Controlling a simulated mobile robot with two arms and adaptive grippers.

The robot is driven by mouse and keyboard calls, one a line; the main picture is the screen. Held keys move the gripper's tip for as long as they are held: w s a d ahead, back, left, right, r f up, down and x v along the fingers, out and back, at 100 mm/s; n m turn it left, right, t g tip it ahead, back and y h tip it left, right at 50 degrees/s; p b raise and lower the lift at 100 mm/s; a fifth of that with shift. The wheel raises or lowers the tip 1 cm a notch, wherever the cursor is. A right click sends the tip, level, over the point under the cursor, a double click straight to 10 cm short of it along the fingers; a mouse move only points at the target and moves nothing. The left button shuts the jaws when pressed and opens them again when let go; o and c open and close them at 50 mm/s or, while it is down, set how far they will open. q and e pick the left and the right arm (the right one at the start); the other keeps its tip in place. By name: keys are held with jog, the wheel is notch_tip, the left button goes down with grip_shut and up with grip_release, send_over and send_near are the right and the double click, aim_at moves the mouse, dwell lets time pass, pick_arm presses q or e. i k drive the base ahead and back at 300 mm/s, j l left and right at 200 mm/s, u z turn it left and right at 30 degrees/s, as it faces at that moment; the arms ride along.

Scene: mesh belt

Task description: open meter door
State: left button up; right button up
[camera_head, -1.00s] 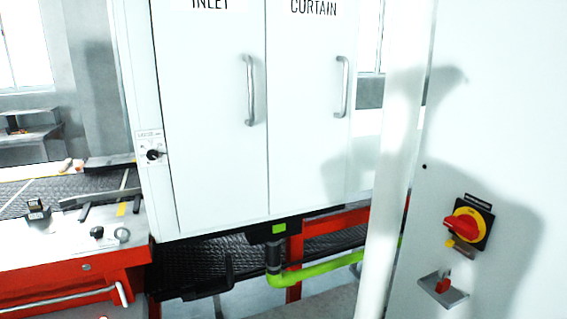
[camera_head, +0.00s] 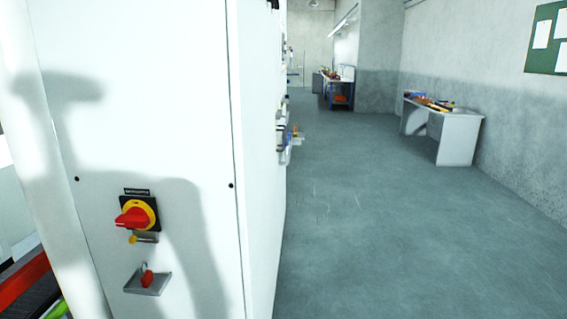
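No door marked as a meter door can be made out in the head view. A tall white cabinet (camera_head: 200,130) fills the left side. Its near face carries a red rotary switch (camera_head: 132,217) on a yellow and black plate, with a small label above it. Below the switch is a small metal bracket (camera_head: 148,283) with a red padlock-like piece on it. Small fittings (camera_head: 290,135) stick out from the cabinet's far right side, too small to tell apart. Neither of my grippers is in view.
Open grey floor (camera_head: 400,230) lies right of the cabinet. A white desk (camera_head: 440,130) with items on it stands by the right wall. A blue-framed workbench (camera_head: 340,88) is at the back. A green board (camera_head: 546,38) hangs at upper right.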

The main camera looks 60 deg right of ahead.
aim_at(250, 24)
jog(key=z, duration=1.7)
jog(key=i+l+u, duration=0.15)
jog(key=u, duration=0.3)
jog(key=i+l+u, duration=0.3)
jog(key=u, duration=0.2)
